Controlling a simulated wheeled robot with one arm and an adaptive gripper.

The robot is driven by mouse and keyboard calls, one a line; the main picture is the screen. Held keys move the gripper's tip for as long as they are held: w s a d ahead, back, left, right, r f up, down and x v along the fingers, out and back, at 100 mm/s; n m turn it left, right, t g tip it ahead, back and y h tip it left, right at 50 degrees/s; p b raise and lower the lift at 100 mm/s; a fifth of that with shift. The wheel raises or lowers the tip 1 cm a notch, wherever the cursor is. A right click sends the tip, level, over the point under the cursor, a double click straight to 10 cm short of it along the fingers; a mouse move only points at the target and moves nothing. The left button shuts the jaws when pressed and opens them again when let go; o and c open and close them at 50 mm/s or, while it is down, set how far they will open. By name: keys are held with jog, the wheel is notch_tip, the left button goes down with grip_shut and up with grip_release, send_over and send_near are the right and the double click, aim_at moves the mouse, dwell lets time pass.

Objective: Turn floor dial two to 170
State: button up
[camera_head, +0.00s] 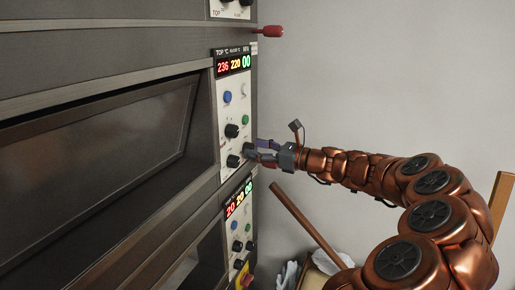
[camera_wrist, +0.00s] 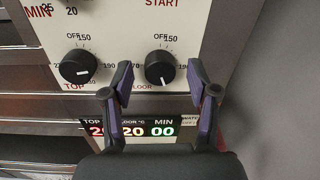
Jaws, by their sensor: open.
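The floor dial (camera_wrist: 160,67) is a round black knob on the white control panel (camera_wrist: 120,30). In the wrist view its white mark points nearly straight down, and "150" is printed above it. My gripper (camera_wrist: 160,75) is open, with one purple-padded finger on each side of this dial. I cannot tell whether the fingers touch it. In the head view my gripper (camera_head: 260,152) is at the panel's right edge and largely hides the dial. The display (camera_head: 234,64) on this panel reads 236, 220 and 00.
The black top dial (camera_wrist: 78,67) is close to the left finger. A lower panel's display (camera_head: 238,198) reads 20, 20, 00. A red handle (camera_head: 269,31) sticks out above. A wooden pole (camera_head: 305,220) leans below my arm. Bare wall is to the right.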

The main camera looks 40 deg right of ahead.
jog(key=shift+c, duration=0.2)
grip_shut()
dwell(0.3)
jog(key=shift+f+n+b, duration=0.15)
jog(key=shift+n+b, duration=0.25)
jog(key=shift+b, duration=0.3)
jog(key=shift+a+f+n+y+b, duration=0.1)
jog(key=shift+n+y+b, duration=0.05)
jog(key=shift+n+b, duration=5.25)
jog(key=shift+f+n+y+b, duration=0.15)
jog(key=shift+n+b, duration=4.15)
jog(key=shift+b, duration=2.15)
jog(key=shift+r, duration=0.15)
